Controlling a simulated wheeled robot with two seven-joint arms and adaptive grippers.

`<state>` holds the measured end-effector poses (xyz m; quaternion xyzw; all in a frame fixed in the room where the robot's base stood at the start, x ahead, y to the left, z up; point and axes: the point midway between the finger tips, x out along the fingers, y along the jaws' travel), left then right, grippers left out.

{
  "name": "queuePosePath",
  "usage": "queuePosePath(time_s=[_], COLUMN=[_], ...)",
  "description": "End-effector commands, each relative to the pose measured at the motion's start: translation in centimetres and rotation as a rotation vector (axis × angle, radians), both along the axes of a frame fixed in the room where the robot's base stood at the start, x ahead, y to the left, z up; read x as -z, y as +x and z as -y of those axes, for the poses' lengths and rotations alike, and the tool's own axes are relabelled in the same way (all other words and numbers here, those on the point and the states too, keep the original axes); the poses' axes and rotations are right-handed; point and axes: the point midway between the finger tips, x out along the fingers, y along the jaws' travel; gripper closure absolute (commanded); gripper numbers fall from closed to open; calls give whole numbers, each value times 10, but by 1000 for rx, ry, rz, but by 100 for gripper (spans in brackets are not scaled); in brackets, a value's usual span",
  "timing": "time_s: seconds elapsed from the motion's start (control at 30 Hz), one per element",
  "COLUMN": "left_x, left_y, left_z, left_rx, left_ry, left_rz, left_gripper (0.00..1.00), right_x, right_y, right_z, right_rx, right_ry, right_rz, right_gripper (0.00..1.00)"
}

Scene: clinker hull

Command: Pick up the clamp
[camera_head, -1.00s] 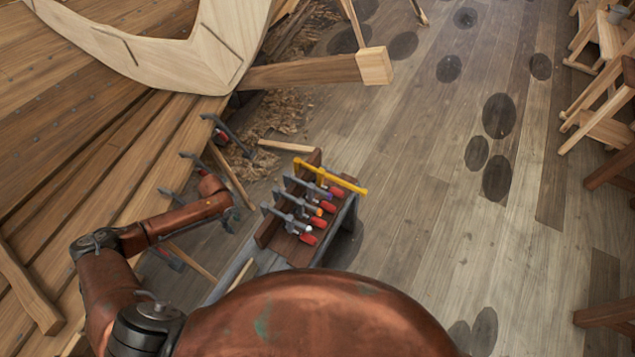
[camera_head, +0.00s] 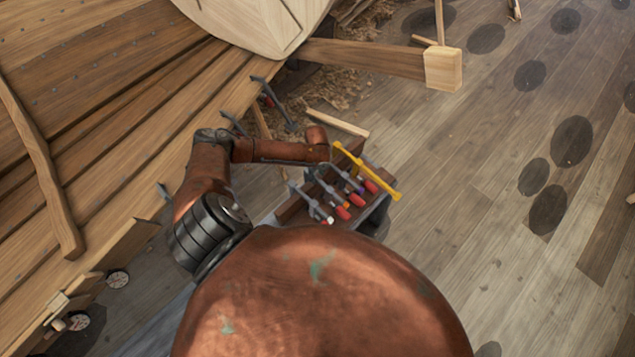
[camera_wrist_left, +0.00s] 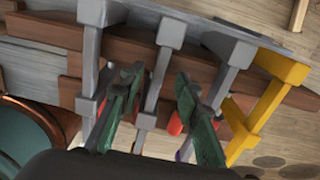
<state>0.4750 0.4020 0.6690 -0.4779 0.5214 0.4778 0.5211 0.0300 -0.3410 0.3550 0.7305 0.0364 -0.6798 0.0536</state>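Several grey clamps with red handles hang in a row on a wooden rack (camera_head: 292,207), with a yellow clamp (camera_head: 368,172) at the far right end. My left arm reaches over the rack from the left in the head view, and its gripper is largely hidden there. In the left wrist view, my left gripper (camera_wrist_left: 160,77) has its two green fingers apart. The bar of a grey clamp (camera_wrist_left: 158,85) shows in the gap between them; I cannot tell whether either finger touches it. The yellow clamp (camera_wrist_left: 262,108) is right of the fingers. My right gripper is not in view.
The planked hull (camera_head: 110,130) fills the left side. More clamps (camera_head: 272,103) hang along its edge. A timber beam (camera_head: 370,58) juts out beyond the rack. The wooden floor (camera_head: 480,220) to the right is open.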

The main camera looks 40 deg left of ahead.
Motion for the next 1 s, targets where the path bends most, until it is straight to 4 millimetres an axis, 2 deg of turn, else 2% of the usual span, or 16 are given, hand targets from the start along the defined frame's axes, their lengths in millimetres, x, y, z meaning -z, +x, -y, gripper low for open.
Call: queuePosePath(time_s=[0.13, 0.4, 0.83, 1.0], left_x=[16, 17, 17, 17], left_y=[0, 0, -1, -1], left_z=[-1, -1, -1, -1], left_rx=[-1, -1, -1, -1], left_ry=[1, 1, 1, 1], left_rz=[0, 0, 0, 0], left_gripper=[70, 70, 100, 100], right_x=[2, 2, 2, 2], right_y=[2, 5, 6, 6], right_z=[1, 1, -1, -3], right_rx=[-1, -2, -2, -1], right_ry=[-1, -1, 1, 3], right_rz=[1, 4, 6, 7], right_gripper=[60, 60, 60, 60])
